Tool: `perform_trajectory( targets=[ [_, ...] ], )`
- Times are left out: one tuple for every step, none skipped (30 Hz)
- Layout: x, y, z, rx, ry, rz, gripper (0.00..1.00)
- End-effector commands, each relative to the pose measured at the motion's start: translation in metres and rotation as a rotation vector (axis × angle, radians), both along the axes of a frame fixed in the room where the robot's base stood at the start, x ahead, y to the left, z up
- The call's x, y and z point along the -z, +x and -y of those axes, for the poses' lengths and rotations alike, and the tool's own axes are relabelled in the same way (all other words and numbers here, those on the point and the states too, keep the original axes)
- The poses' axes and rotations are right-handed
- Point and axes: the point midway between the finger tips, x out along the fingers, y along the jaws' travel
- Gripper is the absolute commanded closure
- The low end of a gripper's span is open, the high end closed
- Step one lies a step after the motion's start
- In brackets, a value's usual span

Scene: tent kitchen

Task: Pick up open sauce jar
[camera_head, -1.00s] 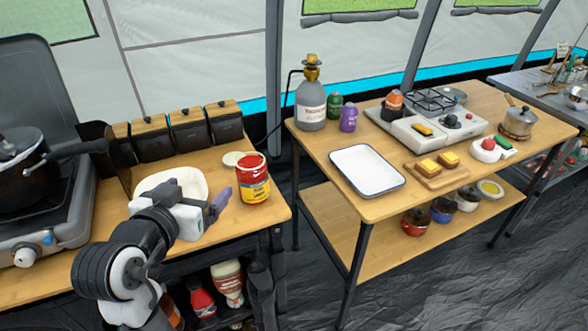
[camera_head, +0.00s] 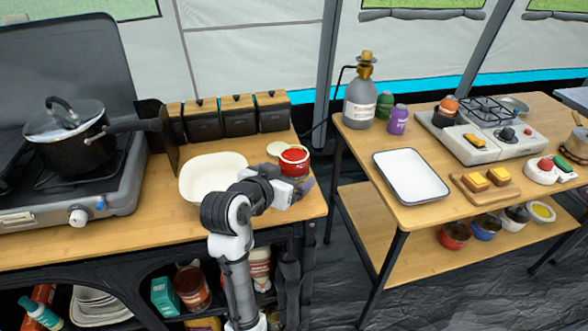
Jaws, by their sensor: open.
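The open sauce jar (camera_head: 294,158) stands upright on the right end of the left wooden table. Its red rim and red contents show at the top, and its lower part is hidden behind my gripper. My gripper (camera_head: 304,186) is open, just in front of the jar and low beside it. I cannot tell whether a finger touches the jar. A pale round lid (camera_head: 278,148) lies on the table just left of the jar.
A white bowl (camera_head: 206,177) sits left of my gripper. Black canisters with wooden lids (camera_head: 238,116) line the table's back. A stove with a pot (camera_head: 68,134) stands at left. A second table with a white tray (camera_head: 410,178) is at right, across a gap.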

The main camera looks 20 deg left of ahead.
Motion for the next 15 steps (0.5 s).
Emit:
perform_trajectory(
  targets=[
    [0.003, 0.006, 0.002, 0.001, -0.003, -0.003, 0.09],
    [0.005, 0.010, 0.003, 0.001, -0.002, -0.002, 0.09],
    [0.007, 0.015, 0.003, 0.001, -0.001, -0.002, 0.09],
    [0.008, 0.019, 0.003, 0.000, -0.001, -0.001, 0.09],
    [0.010, 0.021, 0.003, 0.001, -0.001, -0.001, 0.09],
    [0.011, 0.024, 0.004, 0.001, -0.001, -0.002, 0.09],
    [0.012, 0.025, 0.004, 0.001, 0.000, -0.001, 0.09],
    [0.012, 0.026, 0.004, 0.000, 0.000, 0.000, 0.09],
    [0.013, 0.027, 0.004, 0.000, 0.000, 0.001, 0.09],
    [0.013, 0.027, 0.004, -0.001, 0.000, 0.001, 0.09],
    [0.013, 0.027, 0.004, -0.001, 0.000, 0.001, 0.09],
    [0.013, 0.027, 0.004, -0.001, 0.000, 0.001, 0.09],
    [0.013, 0.027, 0.004, -0.001, 0.001, 0.001, 0.09],
    [0.013, 0.027, 0.004, -0.001, 0.000, 0.001, 0.09],
    [0.013, 0.027, 0.004, -0.001, 0.000, 0.001, 0.13]
  ],
)
